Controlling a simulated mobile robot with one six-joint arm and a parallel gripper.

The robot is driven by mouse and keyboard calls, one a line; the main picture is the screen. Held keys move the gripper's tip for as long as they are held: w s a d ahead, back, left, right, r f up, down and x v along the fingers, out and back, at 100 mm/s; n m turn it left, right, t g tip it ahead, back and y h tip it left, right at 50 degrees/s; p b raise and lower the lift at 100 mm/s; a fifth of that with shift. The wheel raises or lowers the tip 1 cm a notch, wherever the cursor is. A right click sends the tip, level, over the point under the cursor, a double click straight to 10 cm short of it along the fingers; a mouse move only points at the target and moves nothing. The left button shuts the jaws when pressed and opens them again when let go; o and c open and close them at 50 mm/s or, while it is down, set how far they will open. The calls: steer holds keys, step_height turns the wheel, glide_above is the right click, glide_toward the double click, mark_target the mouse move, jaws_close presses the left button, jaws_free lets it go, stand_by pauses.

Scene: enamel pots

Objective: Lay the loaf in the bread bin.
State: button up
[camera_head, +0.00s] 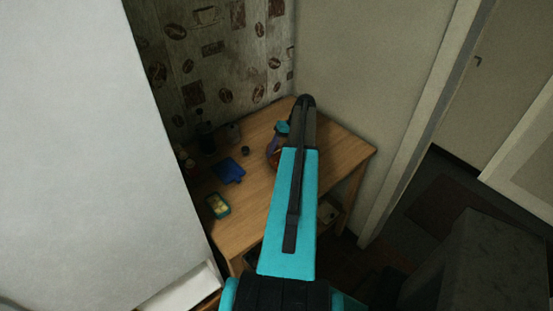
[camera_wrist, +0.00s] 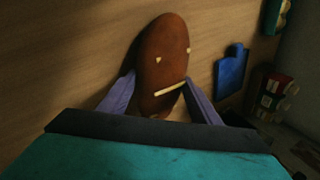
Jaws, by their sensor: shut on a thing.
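The loaf (camera_wrist: 163,62) is a brown, elongated oval with a few pale marks, over the wooden table in the wrist view. My gripper (camera_wrist: 160,88) has its two purple fingers on either side of the loaf and is shut on it. I cannot tell whether the loaf touches the table. In the head view my gripper (camera_head: 273,148) is at the table's back part, partly hidden by my arm. Only a reddish-brown sliver of the loaf shows there. I cannot make out a bread bin in either view.
The wooden table (camera_head: 252,200) stands in a wall corner. A blue board (camera_head: 228,171), a teal container with yellow contents (camera_head: 217,205) and a dark bottle (camera_head: 205,136) are on its left. A white surface (camera_head: 70,150) fills the left side. A doorway is at right.

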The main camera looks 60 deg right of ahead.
mark_target(277, 153)
steer(key=shift+r, duration=0.15)
steer(key=shift+r+b, duration=0.9)
steer(key=shift+r, duration=0.1)
steer(key=shift+s+a+r+b, duration=0.2)
steer(key=shift+a+r+b, duration=0.15)
steer(key=shift+r+b, duration=0.15)
steer(key=s+a+r+b, duration=0.1)
steer(key=s+a+b, duration=0.4)
steer(key=s+a, duration=0.3)
steer(key=a, duration=0.4)
steer(key=shift+a+r, duration=0.35)
steer(key=shift+a, duration=0.05)
steer(key=shift+s, duration=0.1)
steer(key=shift+a, duration=0.1)
